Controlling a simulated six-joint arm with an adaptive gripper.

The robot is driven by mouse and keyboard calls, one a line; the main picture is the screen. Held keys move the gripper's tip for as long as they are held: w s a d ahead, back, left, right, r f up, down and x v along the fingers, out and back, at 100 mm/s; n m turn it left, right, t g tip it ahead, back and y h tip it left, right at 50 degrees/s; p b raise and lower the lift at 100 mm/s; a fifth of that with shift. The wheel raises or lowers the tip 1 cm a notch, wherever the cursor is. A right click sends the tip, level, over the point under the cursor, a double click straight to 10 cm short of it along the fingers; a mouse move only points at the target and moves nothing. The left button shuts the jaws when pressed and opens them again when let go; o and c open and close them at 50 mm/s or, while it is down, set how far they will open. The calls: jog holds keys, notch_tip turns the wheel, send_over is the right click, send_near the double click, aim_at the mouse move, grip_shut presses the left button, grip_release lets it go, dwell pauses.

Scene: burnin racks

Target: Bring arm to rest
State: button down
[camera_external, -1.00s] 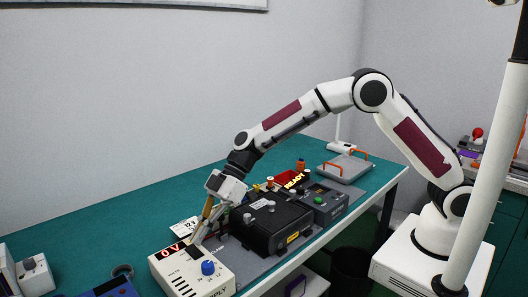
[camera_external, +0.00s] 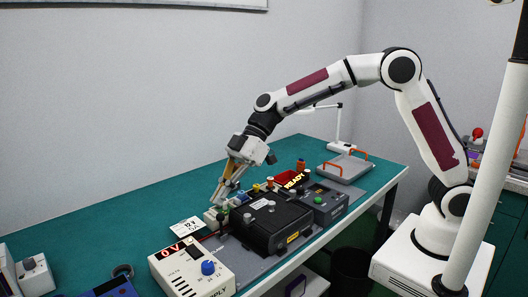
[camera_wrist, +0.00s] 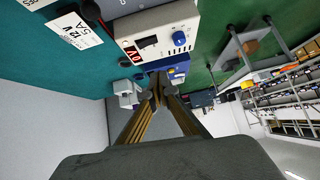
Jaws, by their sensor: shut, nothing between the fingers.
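My gripper (camera_external: 217,203) is shut and empty, tilted downward over the bench, just behind the black fixture box (camera_external: 270,222). In the wrist view its fingers (camera_wrist: 158,92) converge below the power supply. My white arm reaches in from its pedestal at the right, elbow raised. The white power supply (camera_external: 192,272) with a blue knob stands at the front; its red display reads 0 V. It also shows in the wrist view (camera_wrist: 155,22). Whether the fingertips touch anything is hidden.
A tray with orange handles (camera_external: 343,166) lies at the right end of the green bench (camera_external: 110,243). A white card (camera_external: 187,229) lies behind the supply. The bench's left rear is clear.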

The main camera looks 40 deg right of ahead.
jog(key=shift+d+r, duration=0.2)
jog(key=shift+d, duration=0.1)
dwell(0.6)
jog(key=s+d+f+m+h, duration=0.1)
jog(key=d+m, duration=0.1)
jog(key=d, duration=0.2)
jog(key=s+d+f+m+h, duration=0.1)
jog(key=s+d+f+m, duration=0.1)
jog(key=d+m, duration=0.1)
jog(key=s+d+f+m+h, duration=0.1)
jog(key=s+d+m, duration=0.1)
jog(key=d, duration=0.3)
jog(key=shift+s+f, duration=0.1)
jog(key=shift+f, duration=0.1)
jog(key=s+d+r+m+t+h, duration=0.2)
jog(key=s+d, duration=0.3)
jog(key=d, duration=0.7)
jog(key=s+d+r+m+t+h, duration=0.2)
jog(key=s+d+m, duration=0.3)
jog(key=d, duration=0.7)
jog(key=s+d+r+m+t+h, duration=0.2)
jog(key=s+d, duration=0.3)
jog(key=d, duration=0.7)
jog(key=shift+r+m, duration=0.7)
jog(key=shift+m, duration=0.1)
jog(key=c, duration=2.8)
grip_release()
jog(key=shift+d, duration=0.1)
